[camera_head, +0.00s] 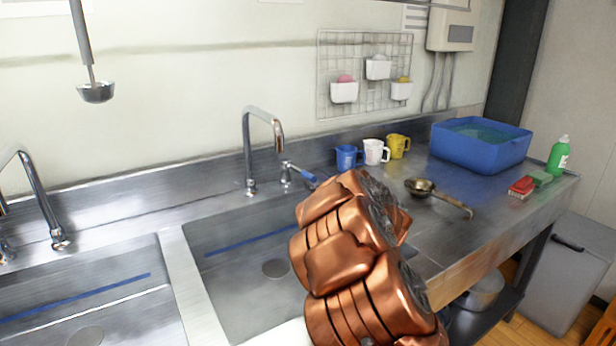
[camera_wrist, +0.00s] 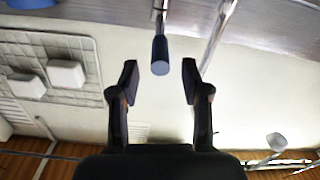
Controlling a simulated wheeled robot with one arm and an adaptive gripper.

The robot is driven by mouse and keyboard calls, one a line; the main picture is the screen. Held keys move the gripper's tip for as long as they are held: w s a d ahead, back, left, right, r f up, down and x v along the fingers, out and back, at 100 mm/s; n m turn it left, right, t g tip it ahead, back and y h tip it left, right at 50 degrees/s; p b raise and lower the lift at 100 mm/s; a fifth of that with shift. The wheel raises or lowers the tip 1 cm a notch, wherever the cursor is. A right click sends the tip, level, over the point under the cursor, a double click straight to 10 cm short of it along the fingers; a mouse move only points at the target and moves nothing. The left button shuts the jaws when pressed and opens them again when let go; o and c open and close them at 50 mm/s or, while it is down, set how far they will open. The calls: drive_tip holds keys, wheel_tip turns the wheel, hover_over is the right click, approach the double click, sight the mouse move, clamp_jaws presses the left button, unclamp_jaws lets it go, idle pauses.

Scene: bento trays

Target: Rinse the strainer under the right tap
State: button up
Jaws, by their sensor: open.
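The right tap (camera_head: 262,125) stands behind the right sink (camera_head: 215,240), and no stream shows under its spout. Its lever with a blue tip (camera_head: 303,174) sits beside its base. The strainer (camera_head: 420,187), a metal bowl with a long handle, lies on the counter right of my arm. My gripper (camera_wrist: 159,72) is open and empty in the wrist view. The blue lever tip (camera_wrist: 160,55) shows between its two fingers, with space on both sides. In the head view my copper arm hides the gripper and part of the right sink.
Blue, white and yellow cups (camera_head: 374,152) stand behind the strainer. A blue basin (camera_head: 480,146), green bottle (camera_head: 559,156) and sponges (camera_head: 522,187) are at right. A left tap (camera_head: 35,195) stands by the left sink. A ladle (camera_head: 96,91) hangs upper left.

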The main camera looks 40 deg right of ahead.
sight(305, 173)
drive_tip(key=shift+w+d, duration=0.15)
drive_tip(key=shift+w, duration=2.85)
drive_tip(key=shift+c, duration=0.2)
clamp_jaws()
